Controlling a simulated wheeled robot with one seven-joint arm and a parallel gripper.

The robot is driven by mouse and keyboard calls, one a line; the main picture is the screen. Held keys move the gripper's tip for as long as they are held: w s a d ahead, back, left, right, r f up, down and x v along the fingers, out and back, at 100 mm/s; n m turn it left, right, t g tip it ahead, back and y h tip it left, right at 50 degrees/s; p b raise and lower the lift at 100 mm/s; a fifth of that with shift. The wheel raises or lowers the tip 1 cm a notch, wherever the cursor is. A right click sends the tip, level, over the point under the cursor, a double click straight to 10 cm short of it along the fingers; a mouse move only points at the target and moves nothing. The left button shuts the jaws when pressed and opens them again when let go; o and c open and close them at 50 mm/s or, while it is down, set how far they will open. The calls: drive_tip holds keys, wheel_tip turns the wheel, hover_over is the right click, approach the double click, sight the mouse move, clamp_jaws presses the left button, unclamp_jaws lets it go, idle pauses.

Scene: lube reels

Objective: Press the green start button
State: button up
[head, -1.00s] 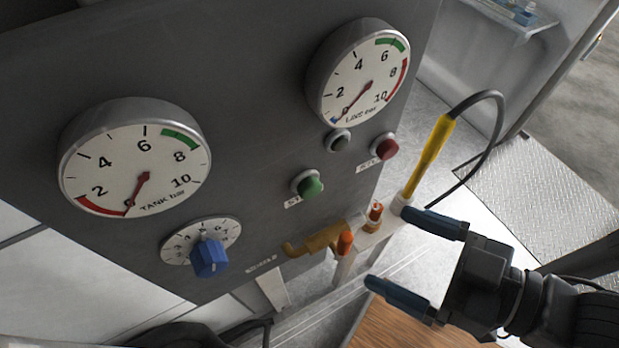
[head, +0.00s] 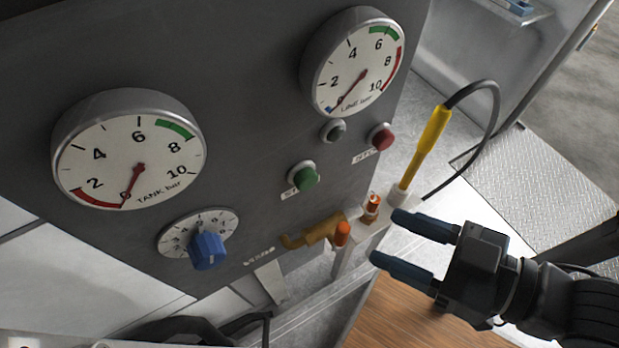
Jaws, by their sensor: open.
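The green start button (head: 306,179) sticks out of the dark grey panel (head: 240,90), below and left of the line gauge. A small label beside it is partly hidden by the button. My gripper (head: 383,238) is to the right of and below the button in the picture, apart from it. Its two blue-tipped fingers point left toward the panel's lower right side. The fingers are open with nothing between them.
A red button (head: 381,137) and small grey lamp (head: 334,131) sit above right of the green one. A brass valve (head: 318,232) with an orange end and an orange-topped fitting (head: 372,204) lie near my fingertips. A yellow-handled tool (head: 428,148) with a black cable stands behind.

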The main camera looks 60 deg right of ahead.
clamp_jaws()
idle(0.3)
idle(0.8)
